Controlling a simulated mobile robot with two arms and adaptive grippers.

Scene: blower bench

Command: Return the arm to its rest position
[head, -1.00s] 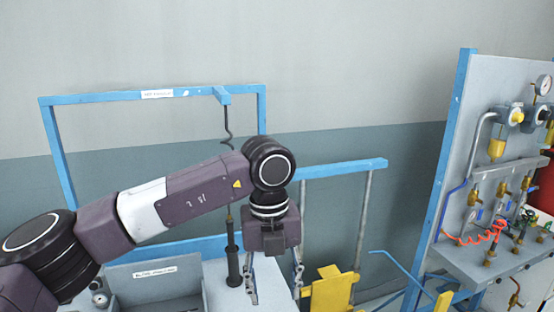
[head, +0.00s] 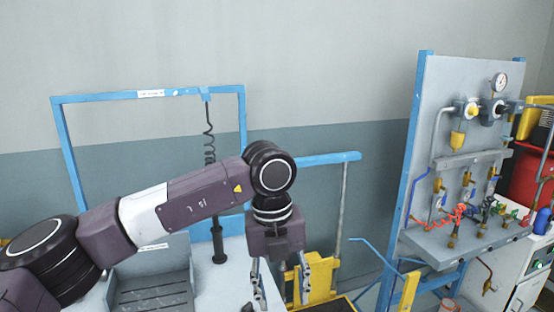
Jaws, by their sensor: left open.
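My left arm reaches in from the left in the head view, across the front of the bench. My left gripper (head: 281,284) points down at its end, with its two fingers apart and nothing between them. It hangs at the right edge of the white bench top, beside a yellow metal part (head: 319,280). My right gripper is not in the picture.
A blue frame (head: 150,94) stands over the bench, with a dark tool (head: 218,243) hanging on a coiled cord. A grey tray (head: 150,288) sits partly behind my arm. A gauge panel (head: 465,150) with valves and red hose stands at right. Red and yellow items stand beyond it.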

